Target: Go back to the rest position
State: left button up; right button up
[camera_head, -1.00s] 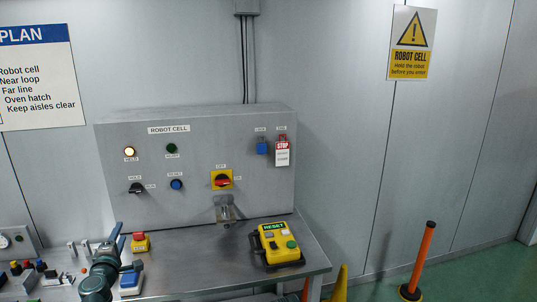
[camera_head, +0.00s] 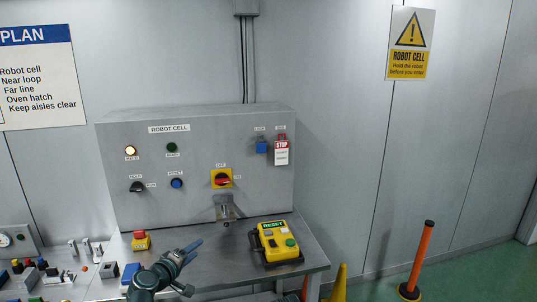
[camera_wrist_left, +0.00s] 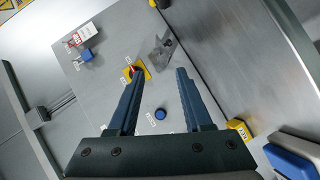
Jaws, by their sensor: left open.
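My left gripper (camera_head: 193,266) is over the front of the metal bench, pointing right, with its blue fingers apart and nothing between them. In the left wrist view my left gripper (camera_wrist_left: 159,72) is open and empty, facing the grey robot cell panel (camera_wrist_left: 105,95). The panel also stands at the back of the bench in the head view (camera_head: 205,155). My right gripper is not in view.
A yellow reset pendant (camera_head: 277,243) lies on the bench right of my left gripper. A red-topped yellow button box (camera_head: 141,240) and a blue block (camera_head: 130,272) are to its left. An orange post (camera_head: 420,255) stands on the floor at right.

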pick_arm(q)
jog(key=s+d+f+m+g+h, duration=0.1)
jog(key=s+d+f+m+g, duration=0.45)
jog(key=d, duration=0.35)
jog(key=s+d+f+m+g, duration=0.4)
jog(key=s+d+f, duration=0.25)
jog(key=d, duration=0.25)
jog(key=s+f+m+g+y, duration=0.2)
jog(key=s+y, duration=0.1)
jog(key=s, duration=0.4)
jog(key=s+a+f+m+g+y, duration=0.1)
jog(key=s+f+m+g+y, duration=0.1)
jog(key=s, duration=0.5)
jog(key=shift+s+g+y, duration=0.15)
jog(key=shift+g+y, duration=0.4)
jog(key=shift+y, duration=0.45)
